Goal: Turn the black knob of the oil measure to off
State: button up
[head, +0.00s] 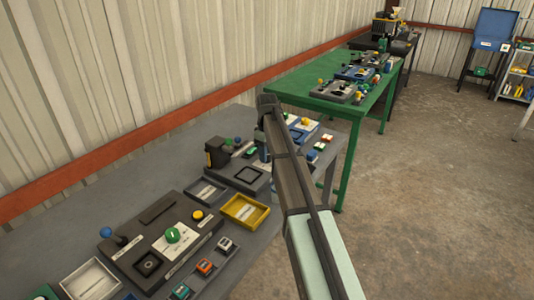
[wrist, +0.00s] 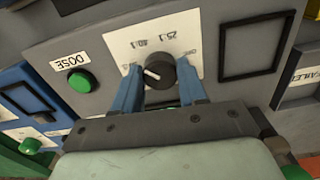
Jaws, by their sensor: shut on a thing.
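The black knob (wrist: 160,71) of the oil measure sits on a white dial plate (wrist: 118,43) on a grey panel (wrist: 208,88) in the wrist view. Its white pointer line points toward the left of the picture. The dial has small printed marks, too small to read surely. My gripper (wrist: 159,90) has its two blue fingers on either side of the knob, shut on it. In the head view my gripper (head: 262,149) is over the dark grey unit (head: 226,178) on the grey bench, and my arm hides the knob.
A green DOSE button (wrist: 83,81) lies left of the dial and a black square frame (wrist: 254,47) right of it. A yellow tray (head: 262,219) and another panel with a green knob (head: 172,234) are nearer on the bench. A green table (head: 290,84) stands beyond.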

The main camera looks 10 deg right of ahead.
jog(key=m, duration=0.5)
jog(key=shift+m, duration=0.3)
jog(key=m, duration=0.6)
jog(key=shift+a, duration=0.1)
jog(key=m, duration=0.6)
jog(key=shift+m, duration=0.3)
jog(key=m, duration=0.5)
jog(key=shift+w+a+m, duration=0.1)
jog(key=shift+m, duration=0.2)
jog(key=o, duration=1.1)
jog(key=shift+c, duration=0.2)
jog(key=shift+r, duration=0.1)
notch_tip(320, 180, up, 14)
jog(key=shift+f, duration=0.2)
